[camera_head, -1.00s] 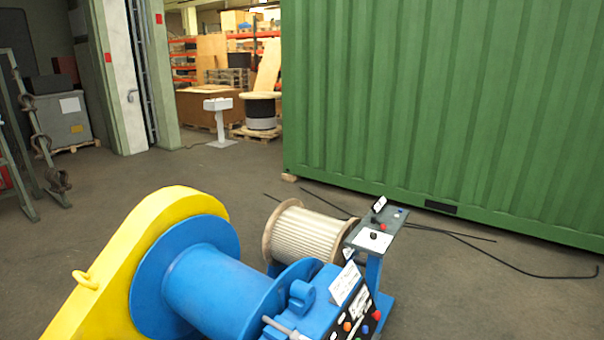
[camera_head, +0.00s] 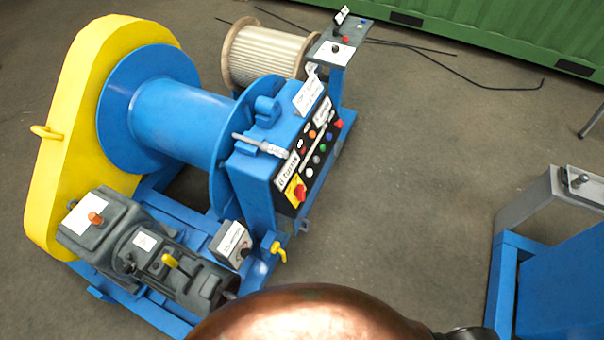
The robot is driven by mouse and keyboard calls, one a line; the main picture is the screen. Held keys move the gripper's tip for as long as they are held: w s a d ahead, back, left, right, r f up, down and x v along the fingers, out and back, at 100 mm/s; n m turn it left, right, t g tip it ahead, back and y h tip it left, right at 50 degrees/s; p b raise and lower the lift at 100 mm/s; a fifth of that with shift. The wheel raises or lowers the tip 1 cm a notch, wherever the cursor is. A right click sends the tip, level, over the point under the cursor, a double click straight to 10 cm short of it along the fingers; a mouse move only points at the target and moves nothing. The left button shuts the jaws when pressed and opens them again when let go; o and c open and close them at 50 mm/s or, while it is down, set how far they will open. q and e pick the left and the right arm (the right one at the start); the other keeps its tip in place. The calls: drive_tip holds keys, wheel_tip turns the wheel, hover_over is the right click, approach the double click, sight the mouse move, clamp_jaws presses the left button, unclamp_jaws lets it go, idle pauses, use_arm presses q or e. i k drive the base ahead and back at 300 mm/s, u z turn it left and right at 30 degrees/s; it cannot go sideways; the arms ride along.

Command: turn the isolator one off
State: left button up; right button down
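A blue control box (camera_head: 250,180) stands on the front of the winch. A red rotary handle on a yellow plate (camera_head: 298,191) sits at the lower near end of its black panel, under a white label (camera_head: 288,171). It looks like an isolator switch, but the label is too small to read and the handle's position is unclear. Several coloured buttons run up the panel beside it. Neither of my grippers shows in the view.
The winch has a blue drum (camera_head: 180,118), a yellow guard (camera_head: 60,160) and a grey motor (camera_head: 150,250). A rope spool (camera_head: 265,55) and a small control stand (camera_head: 335,50) are behind. A blue machine (camera_head: 565,285) stands at right. Open floor (camera_head: 410,190) lies between.

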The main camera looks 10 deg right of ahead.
sight(299, 191)
drive_tip(key=u, duration=1)
drive_tip(key=k, duration=0.9)
drive_tip(key=z, duration=0.9)
drive_tip(key=i, duration=0.5)
drive_tip(key=z, duration=0.05)
